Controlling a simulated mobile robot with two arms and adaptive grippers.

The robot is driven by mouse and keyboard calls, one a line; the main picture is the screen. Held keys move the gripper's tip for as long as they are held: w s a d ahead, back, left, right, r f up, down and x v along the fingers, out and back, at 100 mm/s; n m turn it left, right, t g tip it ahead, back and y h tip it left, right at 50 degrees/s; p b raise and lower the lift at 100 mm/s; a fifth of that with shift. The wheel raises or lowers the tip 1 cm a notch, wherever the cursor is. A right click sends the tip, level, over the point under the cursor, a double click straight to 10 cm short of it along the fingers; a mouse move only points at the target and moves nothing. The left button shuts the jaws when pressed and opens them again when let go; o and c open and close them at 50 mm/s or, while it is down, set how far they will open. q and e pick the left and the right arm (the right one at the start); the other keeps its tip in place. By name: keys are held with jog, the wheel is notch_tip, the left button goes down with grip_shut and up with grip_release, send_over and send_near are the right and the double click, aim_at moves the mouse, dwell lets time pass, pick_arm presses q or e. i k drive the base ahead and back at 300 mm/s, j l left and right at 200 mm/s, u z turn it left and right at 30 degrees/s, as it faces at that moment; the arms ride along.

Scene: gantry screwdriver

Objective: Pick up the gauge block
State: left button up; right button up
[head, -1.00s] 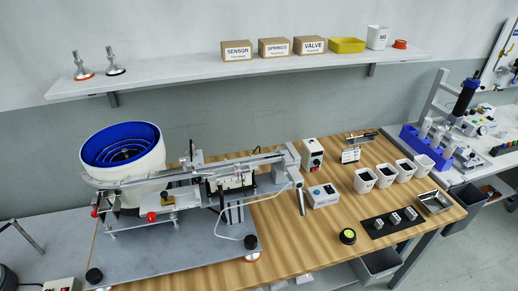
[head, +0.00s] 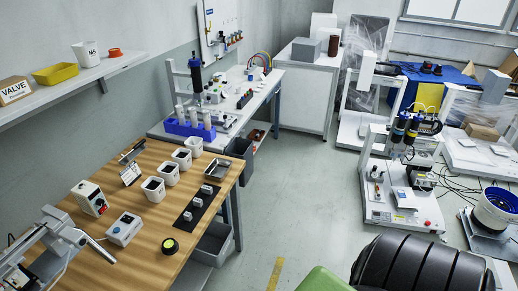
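Small silvery blocks (head: 197,202) stand in a row on a black mat (head: 214,204) near the right edge of the wooden bench. They are too small to tell whether one of them is the gauge block. Neither of my grippers shows in the head view.
The wooden bench (head: 150,225) holds white cups (head: 168,172), a metal tray (head: 218,168), a yellow-black round item (head: 170,245) and control boxes (head: 125,229). A black chair (head: 420,265) stands at the front. Grey floor (head: 290,200) is open between the benches and the gantry station (head: 400,195).

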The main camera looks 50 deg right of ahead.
aim_at(206, 189)
jog(key=z, duration=1)
jog(key=i+l+u, duration=0.1)
jog(key=u, duration=0.4)
jog(key=l+u, duration=0.15)
jog(key=u, duration=0.35)
jog(key=i+l+u, duration=0.1)
jog(key=u, duration=0.4)
jog(key=l+u, duration=0.15)
jog(key=l, duration=0.3)
jog(key=l+u, duration=0.15)
jog(key=l, duration=0.3)
jog(key=l+u, duration=0.2)
jog(key=l, duration=0.25)
jog(key=k+l+u, duration=0.15)
jog(key=l, duration=0.3)
jog(key=l+u, duration=0.15)
jog(key=l, duration=0.3)
jog(key=k+l+u, duration=0.15)
jog(key=l, duration=0.25)
